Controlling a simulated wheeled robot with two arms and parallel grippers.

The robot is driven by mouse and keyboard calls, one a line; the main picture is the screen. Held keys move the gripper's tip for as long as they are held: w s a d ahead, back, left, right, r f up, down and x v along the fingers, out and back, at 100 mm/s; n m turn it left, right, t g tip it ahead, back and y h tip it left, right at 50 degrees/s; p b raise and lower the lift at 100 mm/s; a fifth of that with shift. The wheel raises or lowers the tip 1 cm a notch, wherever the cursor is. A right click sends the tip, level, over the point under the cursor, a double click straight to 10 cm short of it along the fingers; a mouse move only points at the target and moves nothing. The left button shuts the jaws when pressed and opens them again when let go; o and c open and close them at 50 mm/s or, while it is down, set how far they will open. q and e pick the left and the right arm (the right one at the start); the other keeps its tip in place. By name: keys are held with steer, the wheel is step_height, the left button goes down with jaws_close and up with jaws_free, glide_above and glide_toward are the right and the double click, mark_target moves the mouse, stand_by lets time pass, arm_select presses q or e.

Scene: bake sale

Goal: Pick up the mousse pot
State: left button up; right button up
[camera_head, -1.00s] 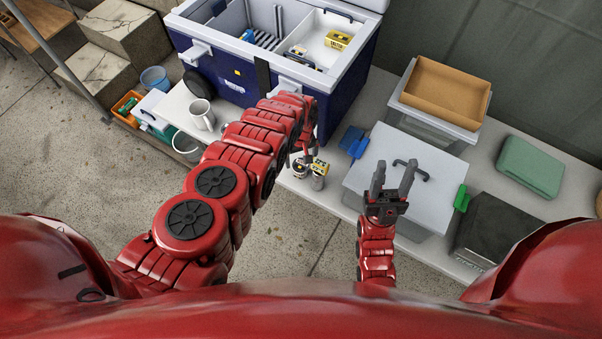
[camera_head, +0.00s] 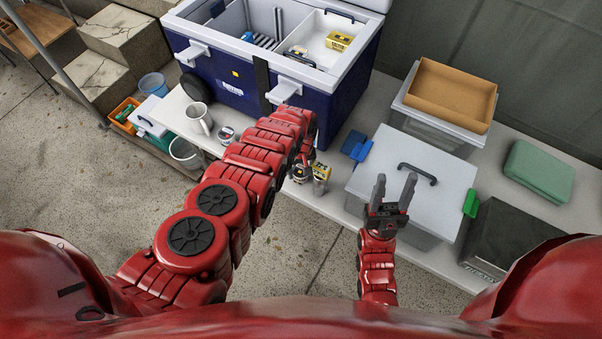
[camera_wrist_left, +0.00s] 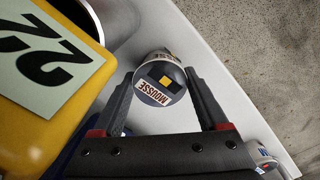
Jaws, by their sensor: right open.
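The mousse pot (camera_wrist_left: 160,82), a small round pot with a dark lid reading MOUSSE, stands between the fingers of my left gripper (camera_wrist_left: 160,95) in the left wrist view. The fingers look spread on either side of it; contact is unclear. In the head view the pot (camera_head: 299,173) is at the table's front edge, just below my left gripper (camera_head: 303,160), which is partly hidden by its arm. My right gripper (camera_head: 396,190) is open and empty in front of the grey-lidded box.
Another pot (camera_head: 226,135) stands near the white mug (camera_head: 198,118). The blue cooler (camera_head: 215,78) is behind. A grey-lidded box (camera_head: 440,180) stands at right.

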arm_select(q)
steer(key=c, duration=0.7)
steer(key=shift+o, duration=0.2)
steer(key=shift+r, duration=0.2)
